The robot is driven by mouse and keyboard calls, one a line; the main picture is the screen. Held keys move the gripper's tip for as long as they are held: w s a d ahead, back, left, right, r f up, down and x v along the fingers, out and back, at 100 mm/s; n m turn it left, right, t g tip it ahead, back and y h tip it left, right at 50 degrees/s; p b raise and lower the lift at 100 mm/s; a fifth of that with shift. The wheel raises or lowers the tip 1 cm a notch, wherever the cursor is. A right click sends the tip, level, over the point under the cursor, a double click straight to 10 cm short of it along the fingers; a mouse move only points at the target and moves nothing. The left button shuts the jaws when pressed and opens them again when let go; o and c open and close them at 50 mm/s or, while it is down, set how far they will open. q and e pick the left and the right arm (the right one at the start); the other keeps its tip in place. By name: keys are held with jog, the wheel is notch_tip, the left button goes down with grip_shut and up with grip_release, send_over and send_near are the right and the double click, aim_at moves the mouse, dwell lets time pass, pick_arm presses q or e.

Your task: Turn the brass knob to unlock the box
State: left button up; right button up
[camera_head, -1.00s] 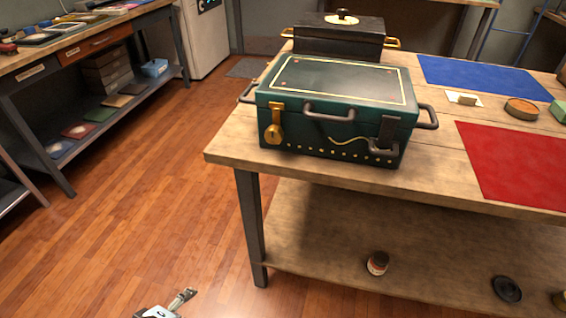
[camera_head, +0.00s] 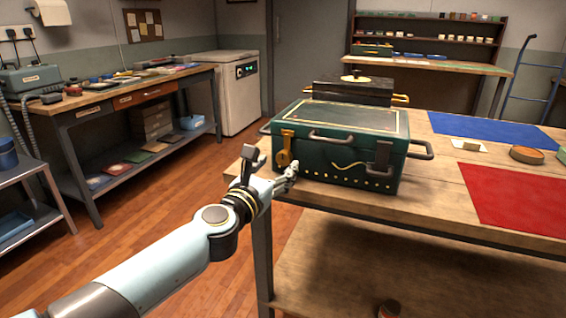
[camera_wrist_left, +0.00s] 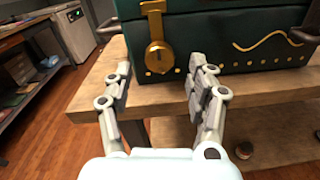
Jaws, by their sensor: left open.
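The dark green box (camera_head: 335,154) stands near the left front corner of the wooden table. Its brass knob (camera_head: 284,158) hangs below a brass hasp at the left of the front face. The knob also shows in the left wrist view (camera_wrist_left: 159,57), above and beyond the gap between the fingers. My left gripper (camera_head: 270,168) is open and empty, in front of the box's left front corner. In the left wrist view its fingers (camera_wrist_left: 160,75) are spread, apart from the knob. My right gripper is in neither current view.
A black box (camera_head: 352,93) stands behind the green one. A blue mat (camera_head: 490,130), a red mat (camera_head: 515,198) and a round wooden dish (camera_head: 526,155) lie to the right. The table's front edge is close below my left gripper. A workbench (camera_head: 60,112) stands at the left.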

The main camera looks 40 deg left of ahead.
aim_at(282, 161)
pick_arm(q)
jog(key=x, duration=0.3)
jog(key=shift+w, duration=0.25)
jog(key=shift+a, duration=0.1)
jog(key=shift+c, duration=1.2)
jog(key=c, duration=0.7)
jog(key=shift+c, duration=1)
pick_arm(e)
jog(key=shift+s+d+f, duration=0.1)
jog(key=shift+s+d, duration=0.05)
jog(key=shift+s, duration=0.55)
